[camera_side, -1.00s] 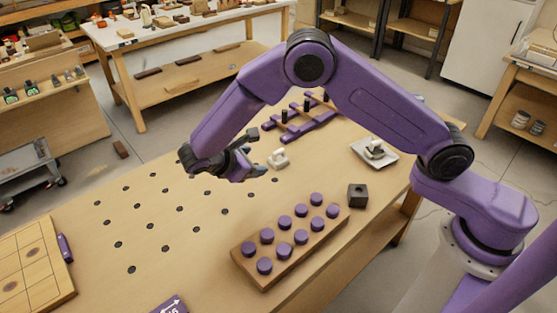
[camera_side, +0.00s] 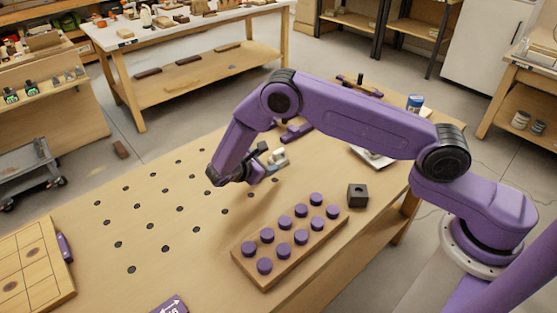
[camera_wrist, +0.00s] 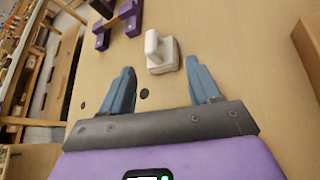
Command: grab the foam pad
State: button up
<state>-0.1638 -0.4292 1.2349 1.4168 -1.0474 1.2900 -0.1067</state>
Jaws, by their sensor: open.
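A small off-white pad with a raised handle (camera_wrist: 161,52) lies on the bench; it looks like the foam pad, though I cannot be certain. It also shows in the side view (camera_side: 279,158), just right of my gripper (camera_side: 263,164). In the wrist view my gripper (camera_wrist: 159,67) is open and empty. Its two blue-grey fingers point toward the pad, one on either side of the pad's near end. The pad sits a little beyond the fingertips, apart from both, and slightly nearer the right one. The gripper's height above the bench is hard to judge.
A wooden block with several purple pegs (camera_side: 268,277) stands at the front. A dark cube (camera_side: 357,196) is beside it. A purple rack (camera_wrist: 126,18) lies beyond the pad. A pale tray (camera_side: 366,159) is partly behind my arm. Dark holes dot the open bench at left.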

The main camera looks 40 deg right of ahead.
aim_at(279, 158)
jog(key=shift+x, duration=3.65)
jog(key=shift+s, duration=0.15)
jog(key=c, duration=0.7)
